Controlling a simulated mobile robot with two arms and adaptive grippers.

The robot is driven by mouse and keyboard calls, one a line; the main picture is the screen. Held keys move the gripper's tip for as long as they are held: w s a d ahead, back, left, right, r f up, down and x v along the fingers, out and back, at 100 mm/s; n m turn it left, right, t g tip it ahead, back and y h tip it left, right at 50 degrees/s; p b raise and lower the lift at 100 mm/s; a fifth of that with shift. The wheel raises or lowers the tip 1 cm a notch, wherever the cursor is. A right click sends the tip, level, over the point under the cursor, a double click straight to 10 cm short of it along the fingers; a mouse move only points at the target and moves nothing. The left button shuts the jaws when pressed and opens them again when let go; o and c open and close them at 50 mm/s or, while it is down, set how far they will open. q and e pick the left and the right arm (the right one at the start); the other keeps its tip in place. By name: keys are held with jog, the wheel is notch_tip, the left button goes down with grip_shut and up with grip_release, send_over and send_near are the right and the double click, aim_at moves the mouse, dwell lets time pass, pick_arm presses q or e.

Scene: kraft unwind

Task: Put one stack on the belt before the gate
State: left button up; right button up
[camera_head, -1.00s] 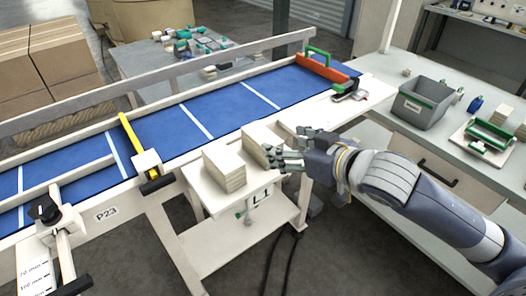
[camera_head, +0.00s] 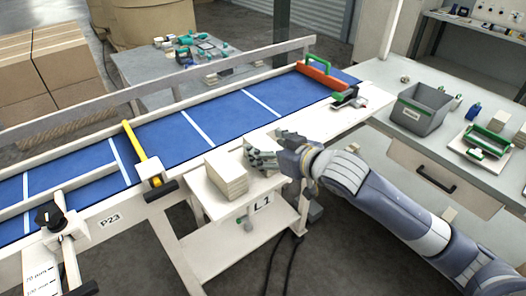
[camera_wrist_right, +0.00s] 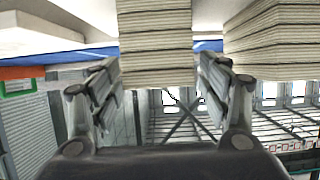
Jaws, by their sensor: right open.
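The blue belt (camera_head: 213,122) runs across the head view, with a yellow bar (camera_head: 141,150) across it left of centre and an orange bar with a green handle (camera_head: 322,75) at its far right end. Two pale stacks stand on the white side table: a near stack (camera_head: 228,177) and a far stack (camera_head: 254,143), partly hidden by my right gripper (camera_head: 262,158). The right gripper is open, its fingers on either side of the far stack. In the right wrist view, that stack (camera_wrist_right: 155,45) sits between the open fingers, and the other stack (camera_wrist_right: 272,40) stands to the right.
The white side table (camera_head: 220,211), marked L1, stands against the belt's front edge. The belt surface between the two bars is clear. On the right bench are a grey bin (camera_head: 421,112) and a green-handled tray (camera_head: 484,142). A white rail (camera_head: 150,98) runs behind the belt.

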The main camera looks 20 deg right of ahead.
jog(key=c, duration=1.3)
jog(key=shift+r, duration=0.1)
